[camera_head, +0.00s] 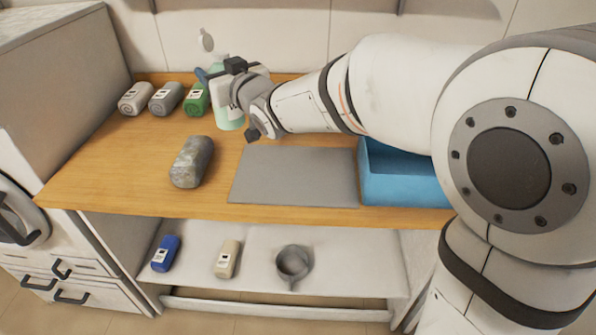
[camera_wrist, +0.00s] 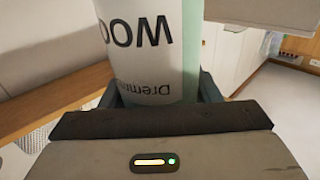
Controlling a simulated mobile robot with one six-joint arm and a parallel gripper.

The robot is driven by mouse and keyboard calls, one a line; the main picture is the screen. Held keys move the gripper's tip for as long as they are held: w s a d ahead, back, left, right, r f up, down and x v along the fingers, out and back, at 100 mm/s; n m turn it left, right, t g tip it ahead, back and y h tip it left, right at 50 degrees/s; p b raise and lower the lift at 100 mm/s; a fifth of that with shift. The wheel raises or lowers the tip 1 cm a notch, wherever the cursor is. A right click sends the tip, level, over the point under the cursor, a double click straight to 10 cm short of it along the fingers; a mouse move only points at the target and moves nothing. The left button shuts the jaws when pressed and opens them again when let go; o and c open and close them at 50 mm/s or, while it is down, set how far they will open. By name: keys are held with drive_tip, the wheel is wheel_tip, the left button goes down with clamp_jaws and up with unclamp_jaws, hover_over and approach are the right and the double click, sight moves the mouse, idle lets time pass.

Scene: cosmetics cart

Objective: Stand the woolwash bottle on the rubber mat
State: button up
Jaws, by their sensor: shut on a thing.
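The woolwash bottle (camera_head: 230,112) is pale green and looks upright at the back of the wooden counter, partly hidden by my gripper (camera_head: 218,76). My gripper is shut on the bottle's upper part. In the wrist view the bottle (camera_wrist: 145,50) stands between the jaws, its white label reading "WOO" upside down. I cannot tell whether its base touches the counter. The rubber mat (camera_head: 295,175) is a flat grey rectangle at the counter's front middle. It is bare, and the bottle is behind it and to its left, apart from it.
A blue bin (camera_head: 400,188) stands right of the mat, partly behind my arm. A mottled grey object (camera_head: 192,162) lies left of the mat. Several rolled items, one green (camera_head: 196,100), lie at the back left.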

drive_tip(key=d+f+m+t+h+b, duration=0.15)
drive_tip(key=d+f, duration=0.25)
drive_tip(key=d, duration=1)
wheel_tip(320, 180, down, 10)
drive_tip(key=b, duration=0.2)
drive_tip(key=shift+w+d, duration=0.2)
drive_tip(key=shift+h, duration=0.25)
drive_tip(key=shift+f+b, duration=0.2)
drive_tip(key=shift+b, duration=0.1)
drive_tip(key=o, duration=0.6)
drive_tip(key=shift+c, duration=0.2)
drive_tip(key=o, duration=0.5)
drive_tip(key=shift+c, duration=0.2)
